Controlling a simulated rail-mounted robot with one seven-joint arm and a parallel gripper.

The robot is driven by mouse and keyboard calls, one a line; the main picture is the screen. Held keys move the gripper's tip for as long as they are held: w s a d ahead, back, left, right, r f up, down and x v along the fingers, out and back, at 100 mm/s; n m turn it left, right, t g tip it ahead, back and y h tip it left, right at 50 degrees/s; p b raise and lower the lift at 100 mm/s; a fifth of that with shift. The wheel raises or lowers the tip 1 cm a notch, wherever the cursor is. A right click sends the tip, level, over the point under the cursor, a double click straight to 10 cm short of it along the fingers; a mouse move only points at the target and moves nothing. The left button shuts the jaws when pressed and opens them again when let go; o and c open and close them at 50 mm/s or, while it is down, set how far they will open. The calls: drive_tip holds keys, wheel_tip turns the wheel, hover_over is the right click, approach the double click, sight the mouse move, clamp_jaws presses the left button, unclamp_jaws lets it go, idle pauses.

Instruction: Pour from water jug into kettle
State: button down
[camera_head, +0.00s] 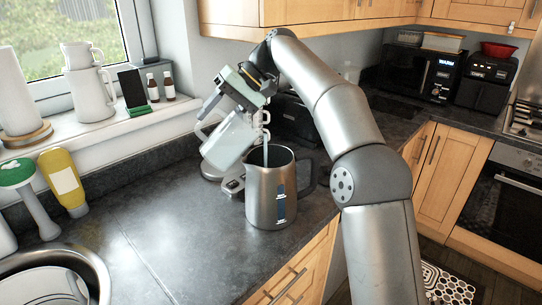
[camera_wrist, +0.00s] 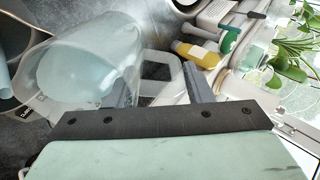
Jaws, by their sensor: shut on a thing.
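The clear water jug (camera_head: 230,142) is tipped over to the right above the kettle, its mouth close to the rim. The steel kettle (camera_head: 268,200) stands upright on the dark counter with its top open. A thin pale-blue stream runs down into the kettle's mouth. My gripper (camera_wrist: 163,82) is shut on the jug's handle; the two fingers show on either side of it in the wrist view. The jug's body (camera_wrist: 85,65) fills the left of that view, with pale-blue water inside. The water level inside the kettle is hidden.
A round sink (camera_head: 95,265) is at the front left, with a yellow bottle (camera_head: 63,180) and a green-topped brush (camera_head: 30,190) behind it. White jugs (camera_head: 88,85) stand on the windowsill. The counter left of the kettle is clear.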

drive_tip(key=shift+w+d+g+y, duration=0.15)
drive_tip(key=shift+d+g+y, duration=0.2)
drive_tip(key=shift+y, duration=0.55)
idle(1.9)
drive_tip(key=shift+w+d+r+g+y, duration=0.15)
drive_tip(key=shift+d+r+g+y, duration=0.1)
drive_tip(key=shift+d+r+y, duration=0.45)
idle(2.3)
drive_tip(key=shift+w+d+f+y, duration=0.15)
drive_tip(key=shift+d+f+y, duration=0.15)
drive_tip(key=shift+y, duration=0.4)
idle(1.3)
